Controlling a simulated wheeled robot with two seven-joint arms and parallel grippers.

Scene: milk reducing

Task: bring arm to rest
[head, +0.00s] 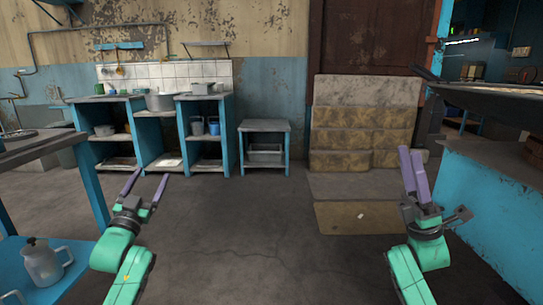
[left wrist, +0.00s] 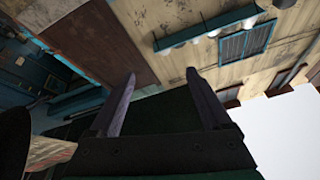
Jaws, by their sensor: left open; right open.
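My left gripper (head: 147,187) is raised over the floor at the left of the head view. Its two purple fingers are apart with nothing between them. The left wrist view also shows my left gripper (left wrist: 162,98) open and empty, tilted toward the upper walls. My right gripper (head: 413,172) is at the right of the head view, fingers pointing up. Its fingers are open, and no object shows between them. Both arms are held up in front of me, apart from each other and touching nothing that I can see.
A grey jug (head: 45,264) stands on a blue lower shelf at the left, under a table (head: 35,146). A blue counter (head: 490,205) is close on the right. Stone steps (head: 362,187) and blue shelving (head: 150,130) are at the back. The middle floor (head: 255,235) is clear.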

